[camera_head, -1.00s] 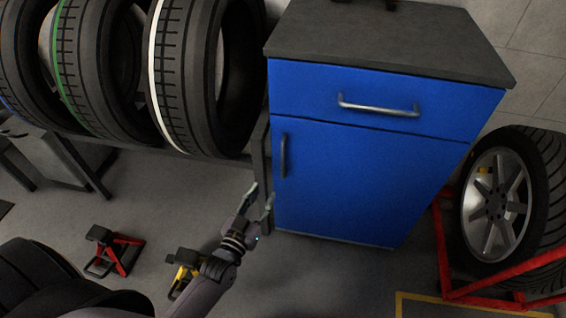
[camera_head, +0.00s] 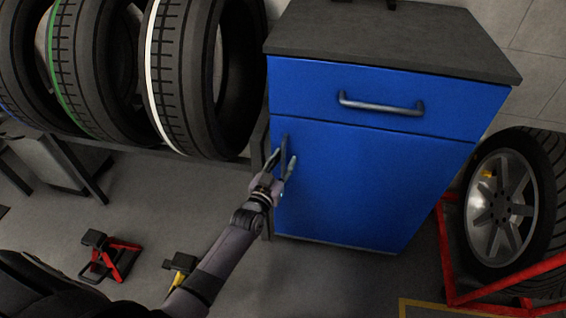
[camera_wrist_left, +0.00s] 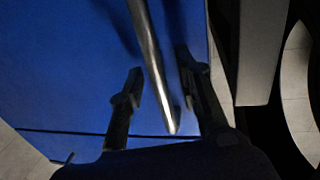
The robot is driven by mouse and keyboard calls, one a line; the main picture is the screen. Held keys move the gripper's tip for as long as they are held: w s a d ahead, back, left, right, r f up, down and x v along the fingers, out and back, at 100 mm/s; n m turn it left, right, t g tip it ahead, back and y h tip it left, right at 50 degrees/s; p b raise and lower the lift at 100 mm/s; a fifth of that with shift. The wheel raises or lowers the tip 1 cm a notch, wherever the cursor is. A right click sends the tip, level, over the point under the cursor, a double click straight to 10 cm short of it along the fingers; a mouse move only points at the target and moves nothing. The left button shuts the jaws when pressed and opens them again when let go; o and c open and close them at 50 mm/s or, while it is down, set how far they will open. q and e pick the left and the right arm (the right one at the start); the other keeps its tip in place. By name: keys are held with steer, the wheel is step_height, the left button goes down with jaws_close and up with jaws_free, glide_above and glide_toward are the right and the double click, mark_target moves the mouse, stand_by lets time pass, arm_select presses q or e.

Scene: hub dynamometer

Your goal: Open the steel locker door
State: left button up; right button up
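The blue locker door (camera_head: 365,185) is shut, below a drawer front on the same blue cabinet. Its upright bar handle (camera_head: 285,147) is at the door's left edge. In the left wrist view the metal handle (camera_wrist_left: 152,60) runs between the two spread fingers (camera_wrist_left: 160,92), with a gap visible on both sides. The blue door face (camera_wrist_left: 60,80) fills much of that view. My right gripper is not in view.
The drawer above has a horizontal handle (camera_head: 381,104). A tyre rack with several tyres (camera_head: 185,80) stands left of the cabinet. A wheel (camera_head: 503,205) on a red stand (camera_head: 455,270) is at the right. Red (camera_head: 112,258) and yellow (camera_head: 181,266) jack stands are on the floor.

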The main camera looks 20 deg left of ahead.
arm_select(q)
steer(key=shift+c, duration=0.3)
jaws_close()
stand_by(0.6)
